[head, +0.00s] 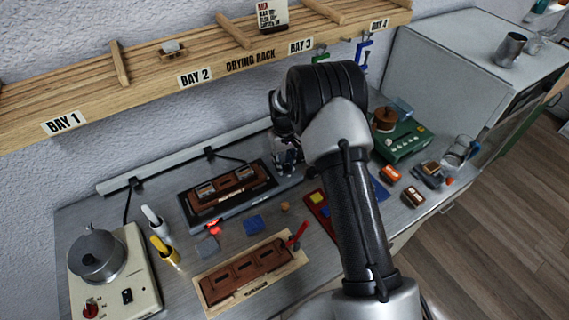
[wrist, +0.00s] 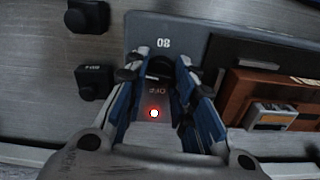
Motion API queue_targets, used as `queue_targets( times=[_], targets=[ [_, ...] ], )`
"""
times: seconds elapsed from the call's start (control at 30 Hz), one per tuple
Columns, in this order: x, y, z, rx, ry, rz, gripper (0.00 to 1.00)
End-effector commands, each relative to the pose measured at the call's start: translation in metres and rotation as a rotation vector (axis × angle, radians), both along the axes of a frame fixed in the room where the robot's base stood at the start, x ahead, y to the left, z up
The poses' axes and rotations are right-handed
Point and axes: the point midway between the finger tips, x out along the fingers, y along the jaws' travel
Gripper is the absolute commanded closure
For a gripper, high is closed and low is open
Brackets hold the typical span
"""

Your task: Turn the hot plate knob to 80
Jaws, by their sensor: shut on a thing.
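My gripper (head: 287,163) reaches down to the right end of a dark grey slab-like unit (head: 228,211), which looks like the hot plate and carries brown parts. In the wrist view my gripper (wrist: 160,76) is shut on a small black knob (wrist: 159,67), with a finger on either side. An upside-down "80" mark (wrist: 163,43) is just above the knob, and an "OFF" mark (wrist: 157,91) is just below it. A red light (wrist: 154,113) glows below OFF. The fingers hide much of the knob, and I cannot read its pointer. The head view hides the knob.
A cream unit (head: 141,272) with a grey pot (head: 97,256) and a red knob stands at the left. A wooden tray (head: 208,289) with brown parts lies in front. A green unit (head: 403,146) stands right of my arm. A wooden drying rack (head: 220,62) overhangs behind.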

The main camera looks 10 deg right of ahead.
Motion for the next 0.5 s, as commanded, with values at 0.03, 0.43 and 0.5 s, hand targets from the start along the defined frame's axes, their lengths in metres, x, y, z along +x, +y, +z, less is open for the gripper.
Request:
queue_targets(
  times=[0.03,0.43,0.5],
  targets=[
    [0.0000,0.0000,-0.0001,0.000,0.000,-0.044,1.00],
    [0.0000,0.0000,0.0000,0.000,0.000,-0.424,1.00],
    [0.0000,0.0000,0.0001,0.000,0.000,-0.490,1.00]
  ],
)
